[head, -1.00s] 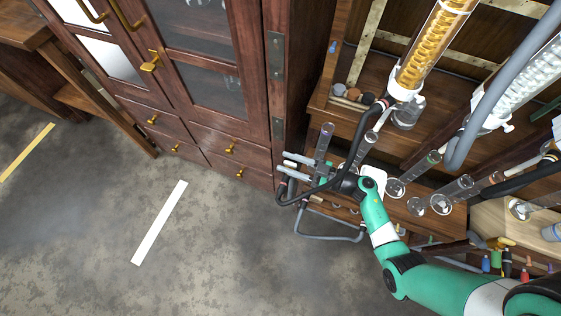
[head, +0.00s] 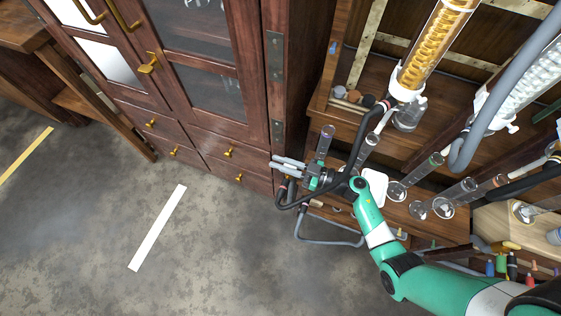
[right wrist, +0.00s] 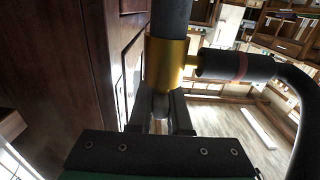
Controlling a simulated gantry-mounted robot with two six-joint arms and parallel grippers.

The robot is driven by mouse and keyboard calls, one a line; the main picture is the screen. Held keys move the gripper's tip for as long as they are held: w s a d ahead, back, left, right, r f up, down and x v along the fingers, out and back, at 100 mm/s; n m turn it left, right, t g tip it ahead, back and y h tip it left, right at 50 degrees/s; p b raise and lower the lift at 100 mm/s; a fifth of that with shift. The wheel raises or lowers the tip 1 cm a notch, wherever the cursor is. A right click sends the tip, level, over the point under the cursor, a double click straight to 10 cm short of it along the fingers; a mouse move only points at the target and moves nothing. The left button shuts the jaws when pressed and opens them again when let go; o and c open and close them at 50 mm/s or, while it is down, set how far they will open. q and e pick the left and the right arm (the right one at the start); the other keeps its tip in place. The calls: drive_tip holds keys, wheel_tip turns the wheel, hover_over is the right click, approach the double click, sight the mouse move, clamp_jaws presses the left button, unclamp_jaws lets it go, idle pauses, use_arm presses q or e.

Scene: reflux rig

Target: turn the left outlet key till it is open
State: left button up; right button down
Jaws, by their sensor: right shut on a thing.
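My right gripper (head: 284,163) is at the left end of the wooden rig bench, close to the dark cabinet. In the right wrist view its two fingers (right wrist: 160,115) are shut on a small grey piece, which I take for the left outlet key (right wrist: 160,103). This piece sits just below a brass valve body (right wrist: 166,64) on a dark upright pipe. The fingers and brass hide most of the key, so its angle is unclear. A black hose (right wrist: 240,66) with a red band leaves the brass to the right. My left gripper is not in view.
The wooden cabinet (head: 225,120) stands close on the left of the gripper. Glass cylinders (head: 428,163) and a white tray (head: 373,188) stand on the bench to the right. A condenser with an amber coil (head: 437,45) hangs above. Open floor lies at lower left.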

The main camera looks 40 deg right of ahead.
drive_tip(key=shift+s+a+f+n+g+y+p, duration=0.1)
drive_tip(key=shift+s+a+n+g+y+p, duration=0.1)
drive_tip(key=shift+n+g+y, duration=0.7)
drive_tip(key=shift+s+a+n+g+y+p, duration=0.15)
drive_tip(key=shift+n+g+y, duration=0.25)
drive_tip(key=shift+n+y, duration=0.55)
drive_tip(key=shift+w+m+y, duration=0.1)
drive_tip(key=shift+m+y, duration=0.15)
drive_tip(key=c, duration=0.9)
unclamp_jaws()
drive_tip(key=shift+o, duration=0.2)
drive_tip(key=p+v, duration=0.3)
drive_tip(key=v, duration=0.8)
drive_tip(key=shift+s+d, duration=0.15)
drive_tip(key=shift+s, duration=0.15)
